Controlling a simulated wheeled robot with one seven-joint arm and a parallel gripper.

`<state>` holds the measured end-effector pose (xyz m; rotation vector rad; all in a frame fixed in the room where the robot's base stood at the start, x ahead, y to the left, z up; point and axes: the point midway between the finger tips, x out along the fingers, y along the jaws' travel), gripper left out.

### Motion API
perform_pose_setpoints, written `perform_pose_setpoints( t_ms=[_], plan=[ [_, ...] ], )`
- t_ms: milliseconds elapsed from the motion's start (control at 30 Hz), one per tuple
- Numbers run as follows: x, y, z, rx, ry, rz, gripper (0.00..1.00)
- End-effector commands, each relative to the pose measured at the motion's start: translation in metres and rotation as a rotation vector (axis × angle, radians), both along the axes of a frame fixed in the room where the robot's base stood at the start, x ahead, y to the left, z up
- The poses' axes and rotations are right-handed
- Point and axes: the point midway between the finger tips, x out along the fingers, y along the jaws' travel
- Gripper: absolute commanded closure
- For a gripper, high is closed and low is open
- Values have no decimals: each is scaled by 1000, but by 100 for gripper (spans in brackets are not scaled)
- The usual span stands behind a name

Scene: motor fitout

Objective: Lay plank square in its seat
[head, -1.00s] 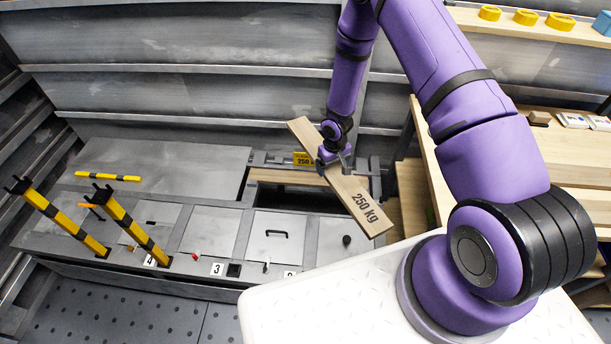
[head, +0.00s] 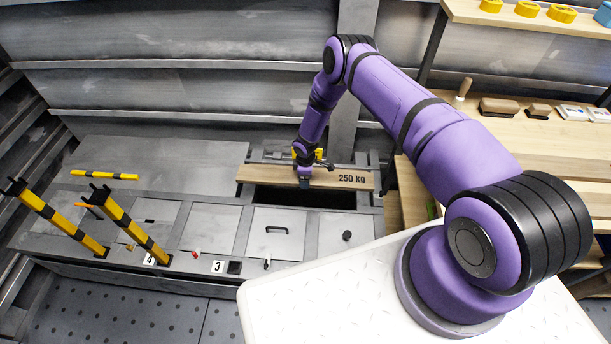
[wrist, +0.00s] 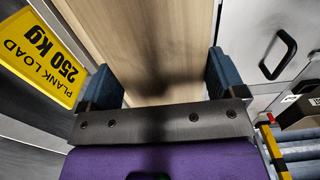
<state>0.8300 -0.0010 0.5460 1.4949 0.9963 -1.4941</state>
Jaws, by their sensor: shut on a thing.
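The plank (head: 260,174) is pale wood marked "250 kg". In the head view it lies left to right along the back side of the dark opening (head: 310,197) in the grey bench. My gripper (head: 304,182) is shut on it near its middle, from above. In the wrist view the plank (wrist: 150,40) fills the space between the two blue-grey fingers of my gripper (wrist: 165,80). The seat is largely hidden under the plank and gripper. I cannot tell whether the plank rests on the bench or hangs just above it.
A yellow "plank load 250 kg" sign (wrist: 42,58) stands beside the plank. Grey hatch lids (head: 278,232) lie in front, one with a black handle. Striped yellow-black posts (head: 125,222) stand at the left. A wooden workbench (head: 500,150) is at the right.

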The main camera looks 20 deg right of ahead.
Motion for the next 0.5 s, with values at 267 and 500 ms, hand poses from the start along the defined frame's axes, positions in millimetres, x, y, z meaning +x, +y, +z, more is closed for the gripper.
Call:
perform_pose_setpoints(
  t_ms=[267,500],
  plan=[
    [0,0,-18,-1,1,5,53],
    [0,0,-38,0,0,3,53]
  ],
)
